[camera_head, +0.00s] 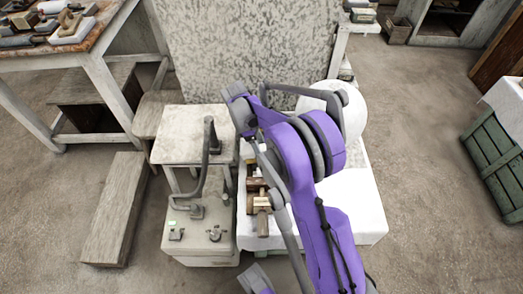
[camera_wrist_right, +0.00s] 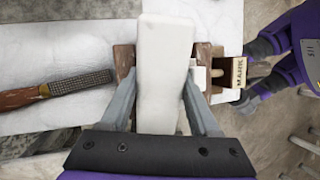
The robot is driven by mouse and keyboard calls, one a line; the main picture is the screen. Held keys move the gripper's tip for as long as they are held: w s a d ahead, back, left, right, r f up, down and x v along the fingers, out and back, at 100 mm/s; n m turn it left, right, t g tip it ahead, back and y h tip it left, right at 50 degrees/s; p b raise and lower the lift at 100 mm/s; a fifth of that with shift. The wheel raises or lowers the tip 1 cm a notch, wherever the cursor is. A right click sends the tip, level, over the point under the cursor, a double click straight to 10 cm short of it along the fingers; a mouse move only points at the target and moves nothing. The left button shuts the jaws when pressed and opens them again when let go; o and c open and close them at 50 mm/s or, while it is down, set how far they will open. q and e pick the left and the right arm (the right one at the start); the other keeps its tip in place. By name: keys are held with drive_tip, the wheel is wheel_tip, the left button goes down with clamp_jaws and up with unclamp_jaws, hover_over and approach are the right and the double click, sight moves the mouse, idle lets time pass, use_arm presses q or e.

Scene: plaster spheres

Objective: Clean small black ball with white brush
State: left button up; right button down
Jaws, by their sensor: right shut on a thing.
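My right gripper (camera_wrist_right: 161,82) is shut on a long white block-like thing (camera_wrist_right: 166,45) in the right wrist view, which looks like the white brush. It points away between the two grey fingers, and its far end covers part of the wooden things behind it. In the head view my purple right arm covers this gripper and what it holds. No small black ball can be made out in either view; the arm may hide it.
A large white sphere (camera_head: 353,112) stands behind my arm at the table with white cloth (camera_head: 352,205). Wooden tools (camera_head: 262,201) lie at its left side. A rasp (camera_wrist_right: 80,84) lies on the cloth.

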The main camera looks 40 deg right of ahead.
sight(249, 149)
drive_tip(key=shift+w+a+f+b, duration=0.25)
drive_tip(key=shift+w+a+f, duration=0.1)
drive_tip(key=shift+w+a, duration=0.4)
drive_tip(key=shift+w+a+f+b, duration=0.2)
drive_tip(key=shift+w+a+f, duration=0.1)
drive_tip(key=shift+w+a, duration=0.4)
drive_tip(key=shift+s+d+r, duration=0.35)
drive_tip(key=shift+s+d, duration=0.15)
drive_tip(key=shift+s+d+r+p, duration=0.2)
drive_tip(key=shift+s+d, duration=0.3)
drive_tip(key=shift+s+d+r+p, duration=0.15)
drive_tip(key=shift+s+d, duration=0.3)
drive_tip(key=shift+f, duration=0.1)
